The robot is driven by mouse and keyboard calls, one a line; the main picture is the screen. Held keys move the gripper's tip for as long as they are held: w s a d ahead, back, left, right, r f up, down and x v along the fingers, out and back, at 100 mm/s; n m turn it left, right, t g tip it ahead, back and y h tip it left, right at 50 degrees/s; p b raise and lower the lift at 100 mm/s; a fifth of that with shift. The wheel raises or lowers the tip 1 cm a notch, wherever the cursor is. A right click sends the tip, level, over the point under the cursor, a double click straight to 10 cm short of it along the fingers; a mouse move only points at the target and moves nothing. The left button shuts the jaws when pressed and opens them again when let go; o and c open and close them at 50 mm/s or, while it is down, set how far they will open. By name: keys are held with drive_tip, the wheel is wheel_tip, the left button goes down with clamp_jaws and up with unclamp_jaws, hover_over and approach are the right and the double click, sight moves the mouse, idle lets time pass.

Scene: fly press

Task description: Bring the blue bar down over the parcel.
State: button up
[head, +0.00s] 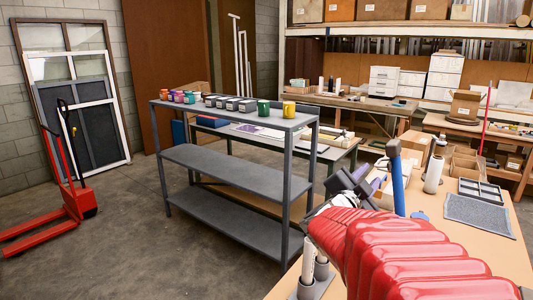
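The blue bar (398,186) stands nearly upright above the workbench at the right, with a darker grip at its top. The area under the bar is mostly covered by my arm.
The workbench (490,245) also holds a white roll (433,174), a grey mat (477,215) and a divided tray (481,191). A grey shelf rack (235,170) with coloured tins stands left of it.

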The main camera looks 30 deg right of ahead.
sight(380, 159)
drive_tip(key=shift+x, duration=6.85)
drive_tip(key=shift+w, duration=0.1)
drive_tip(key=c, duration=0.6)
drive_tip(key=shift+r, duration=0.1)
clamp_jaws()
drive_tip(key=shift+r, duration=0.1)
